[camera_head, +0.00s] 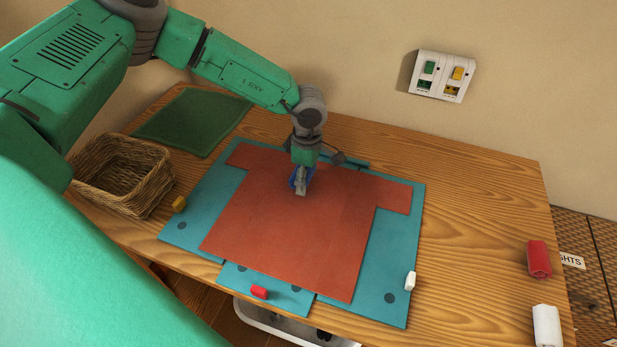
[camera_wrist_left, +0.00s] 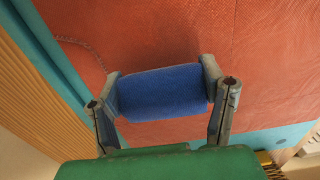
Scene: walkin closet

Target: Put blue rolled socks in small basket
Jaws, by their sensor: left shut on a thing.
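The blue rolled socks (camera_wrist_left: 162,92) are between the two fingers of my left gripper (camera_wrist_left: 160,98) in the left wrist view. In the head view my left gripper (camera_head: 300,183) is over the upper part of the red shirt, shut on the socks, which show only as a small blue patch (camera_head: 293,180). I cannot tell whether the socks touch the shirt. The small wicker basket (camera_head: 150,196) stands at the left of the table, left of the gripper, and looks empty where I can see inside. My right gripper is not in view.
The red shirt (camera_head: 290,240) lies flat on a teal folding board (camera_head: 395,270). The table's right side (camera_head: 475,220) is mostly clear.

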